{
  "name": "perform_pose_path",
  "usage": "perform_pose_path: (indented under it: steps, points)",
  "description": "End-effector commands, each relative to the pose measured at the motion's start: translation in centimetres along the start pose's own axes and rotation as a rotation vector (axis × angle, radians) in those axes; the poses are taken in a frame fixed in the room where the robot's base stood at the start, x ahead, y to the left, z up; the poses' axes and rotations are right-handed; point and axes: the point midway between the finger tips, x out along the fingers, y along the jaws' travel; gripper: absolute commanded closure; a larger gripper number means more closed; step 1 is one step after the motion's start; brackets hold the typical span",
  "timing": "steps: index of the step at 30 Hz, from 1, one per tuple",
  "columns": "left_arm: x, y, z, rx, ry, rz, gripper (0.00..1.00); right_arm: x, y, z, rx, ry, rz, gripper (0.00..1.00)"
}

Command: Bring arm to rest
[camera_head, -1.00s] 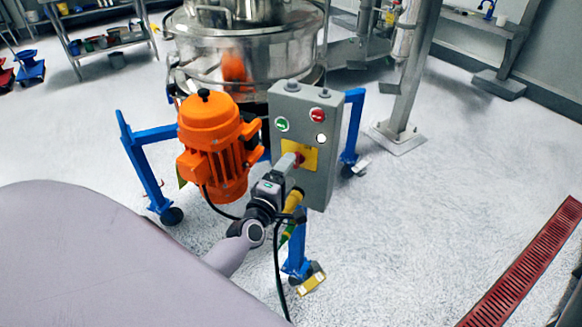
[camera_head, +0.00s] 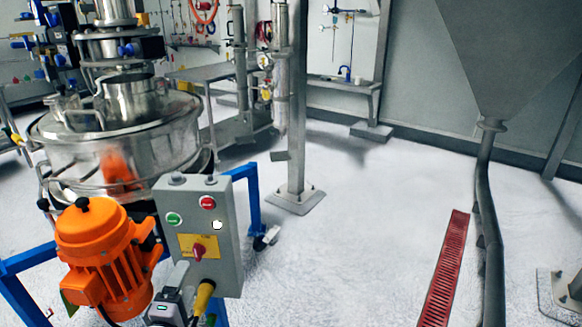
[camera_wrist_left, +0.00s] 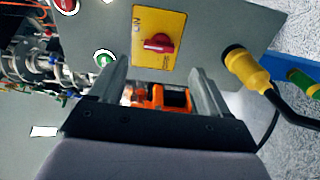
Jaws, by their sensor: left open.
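My left gripper (camera_head: 178,282) shows at the bottom of the head view, just in front of the lower part of the grey control box (camera_head: 224,262). In the left wrist view its two fingers (camera_wrist_left: 160,92) are apart with nothing between them. Beyond the fingertips is the red rotary switch (camera_wrist_left: 158,43) on its yellow plate (camera_wrist_left: 146,19); it also shows in the head view (camera_head: 198,252). I cannot tell whether a fingertip touches the box. My right gripper is in neither view.
The orange motor (camera_head: 100,250) stands left of the box, below the steel sifter (camera_head: 130,135). A yellow plug (camera_wrist_left: 244,66) with a black cable sits beside the gripper. Blue legs (camera_head: 253,205) and a steel post (camera_head: 297,110) stand nearby. Floor to the right is open, with a red grate (camera_head: 446,265).

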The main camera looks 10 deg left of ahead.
Motion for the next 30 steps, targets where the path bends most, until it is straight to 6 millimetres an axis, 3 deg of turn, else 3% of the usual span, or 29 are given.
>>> perform_pose_path:
  steps: [5, 12, 18, 22, 30]
  points:
    - [-2.9, -2.3, 2.6, 0.265, -0.117, -0.071, 0.23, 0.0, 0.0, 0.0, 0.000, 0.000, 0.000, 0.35]
    - [-12.7, -8.2, 8.2, 1.027, -0.484, -0.193, 0.23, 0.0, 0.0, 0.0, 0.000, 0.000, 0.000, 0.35]
    - [-19.0, -10.9, 9.7, 1.465, -0.717, -0.209, 0.23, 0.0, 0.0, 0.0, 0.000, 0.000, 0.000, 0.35]
    - [-20.6, -11.3, 9.8, 1.576, -0.777, -0.206, 0.23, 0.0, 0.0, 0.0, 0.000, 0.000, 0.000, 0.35]
    - [-20.7, -11.4, 9.8, 1.593, -0.784, -0.204, 0.23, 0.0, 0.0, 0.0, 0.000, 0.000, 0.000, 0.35]
